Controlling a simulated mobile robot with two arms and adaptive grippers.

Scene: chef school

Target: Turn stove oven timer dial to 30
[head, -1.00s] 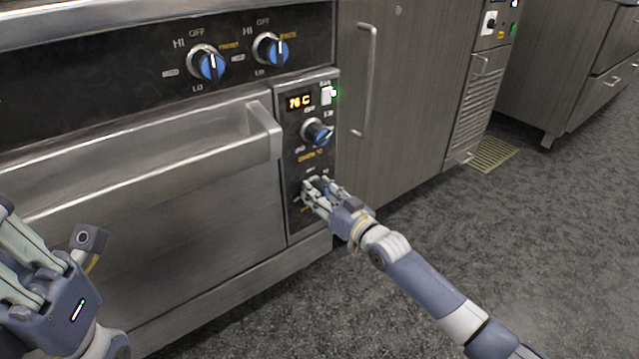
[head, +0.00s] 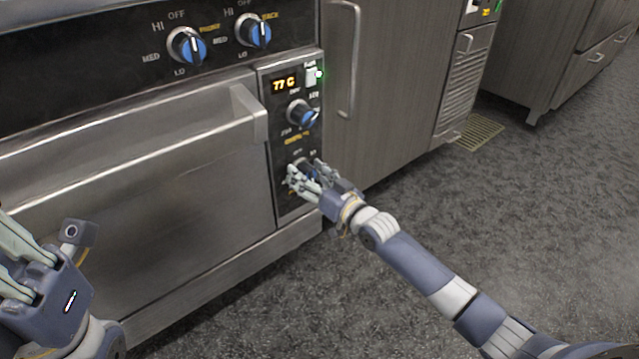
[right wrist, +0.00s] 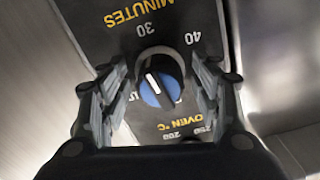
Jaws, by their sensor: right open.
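The timer dial (right wrist: 158,90) is a black knob with a blue face and a white pointer line. In the right wrist view, the line slants toward the upper left, near but slightly left of the "30" mark (right wrist: 148,28). My right gripper (head: 303,175) is open, with its fingers on either side of this dial, as the right wrist view shows (right wrist: 158,88). Contact cannot be told. In the head view the fingers mostly hide the dial. My left gripper (head: 48,242) is open and empty at the lower left, in front of the oven door.
The oven temperature dial (head: 302,113) is just above the timer, under a display (head: 284,84) reading 77 C. Two burner knobs (head: 187,46) (head: 253,31) are higher up. The oven door handle (head: 130,137) juts out at left. The floor at right is clear.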

